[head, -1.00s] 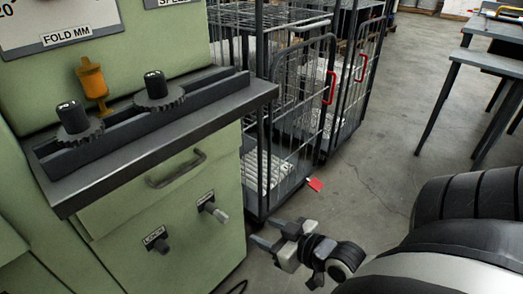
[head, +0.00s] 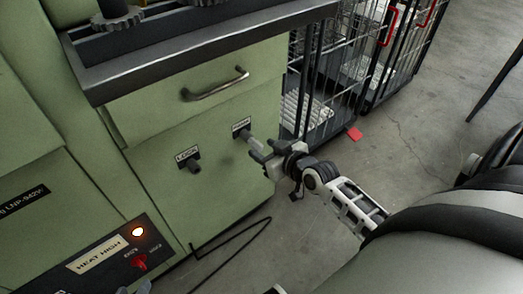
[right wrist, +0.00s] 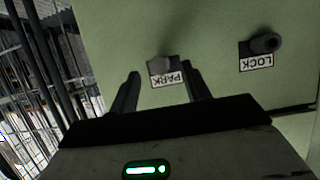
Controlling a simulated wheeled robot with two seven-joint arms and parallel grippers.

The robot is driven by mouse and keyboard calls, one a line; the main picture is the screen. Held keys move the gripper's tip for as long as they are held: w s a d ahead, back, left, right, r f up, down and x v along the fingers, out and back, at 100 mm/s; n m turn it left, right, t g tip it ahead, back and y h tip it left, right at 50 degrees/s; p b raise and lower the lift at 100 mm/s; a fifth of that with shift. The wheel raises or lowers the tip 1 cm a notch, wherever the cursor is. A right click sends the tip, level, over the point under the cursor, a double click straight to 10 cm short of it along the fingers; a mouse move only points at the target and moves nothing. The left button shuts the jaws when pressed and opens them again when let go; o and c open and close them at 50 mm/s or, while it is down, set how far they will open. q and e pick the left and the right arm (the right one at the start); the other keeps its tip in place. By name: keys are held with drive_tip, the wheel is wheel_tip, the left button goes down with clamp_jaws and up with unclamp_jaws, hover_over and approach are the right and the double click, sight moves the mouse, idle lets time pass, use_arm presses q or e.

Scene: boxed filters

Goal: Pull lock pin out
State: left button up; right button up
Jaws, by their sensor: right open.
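A dark lock pin (head: 190,164) sticks out of the green machine front below a LOCK label. It also shows in the right wrist view (right wrist: 265,43), right of my fingers. A second pin (head: 246,136), grey-tipped, sits to its right under a PARK label; it also shows in the right wrist view (right wrist: 160,65). My right gripper (head: 260,157) is open at the PARK pin. In the right wrist view that pin appears between my right fingertips (right wrist: 161,72); I cannot tell whether they reach around it. A small grey part of my left gripper (head: 140,288) shows at the bottom edge.
A drawer handle (head: 215,85) and a dark ledge (head: 200,42) jut out above the pins. A heat switch panel (head: 110,258) with an orange lamp is at lower left. A cable (head: 235,238) lies on the floor. A wire cage cart (head: 318,100) stands right of the machine.

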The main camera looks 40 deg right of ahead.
drive_tip(key=shift+x, duration=0.85)
drive_tip(key=shift+w, duration=0.15)
clamp_jaws()
drive_tip(key=shift+s+p, duration=0.35)
drive_tip(key=shift+s, duration=0.65)
drive_tip(key=shift+s, duration=0.1)
drive_tip(key=shift+s+d+p, duration=0.15)
drive_tip(key=shift+s+p, duration=0.5)
drive_tip(key=shift+s, duration=0.75)
drive_tip(key=shift+s, duration=0.1)
